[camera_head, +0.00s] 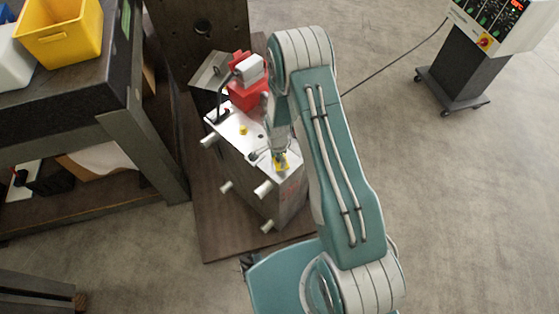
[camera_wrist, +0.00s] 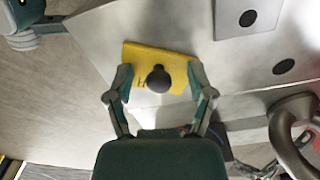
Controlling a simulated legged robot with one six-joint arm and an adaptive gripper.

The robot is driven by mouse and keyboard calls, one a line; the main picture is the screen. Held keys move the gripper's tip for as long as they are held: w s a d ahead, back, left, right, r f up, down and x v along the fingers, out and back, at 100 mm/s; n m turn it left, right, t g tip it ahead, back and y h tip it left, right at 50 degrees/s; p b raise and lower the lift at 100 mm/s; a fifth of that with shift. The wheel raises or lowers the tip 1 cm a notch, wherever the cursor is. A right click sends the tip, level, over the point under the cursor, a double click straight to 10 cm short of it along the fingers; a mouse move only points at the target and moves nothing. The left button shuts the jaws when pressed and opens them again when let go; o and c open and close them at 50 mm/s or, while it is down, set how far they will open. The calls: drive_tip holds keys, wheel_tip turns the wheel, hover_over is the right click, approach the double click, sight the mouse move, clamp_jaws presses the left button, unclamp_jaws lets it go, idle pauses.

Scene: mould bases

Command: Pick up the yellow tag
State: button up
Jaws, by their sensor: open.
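The yellow tag (camera_wrist: 146,56) is a flat rectangle with a dark round knob (camera_wrist: 158,79) in front of its middle. It lies on the pale metal top of a mould base (camera_wrist: 230,65), near its edge. My gripper (camera_wrist: 160,88) is open, with one finger on each side of the knob and the fingertips over the tag's near part. I cannot tell whether the fingers touch it. In the head view the tag (camera_head: 281,163) shows as a small yellow patch beneath my gripper (camera_head: 279,157), at the right end of the mould base's top (camera_head: 240,126).
Pale pegs (camera_head: 263,189) stick out of the mould base's side. A workbench (camera_head: 110,85) with a yellow bin (camera_head: 62,35) is at left. The floor at right is mostly clear.

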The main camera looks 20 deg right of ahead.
drive_tip(key=shift+d, duration=0.15)
drive_tip(key=c, duration=0.8)
clamp_jaws()
drive_tip(key=shift+r, duration=0.15)
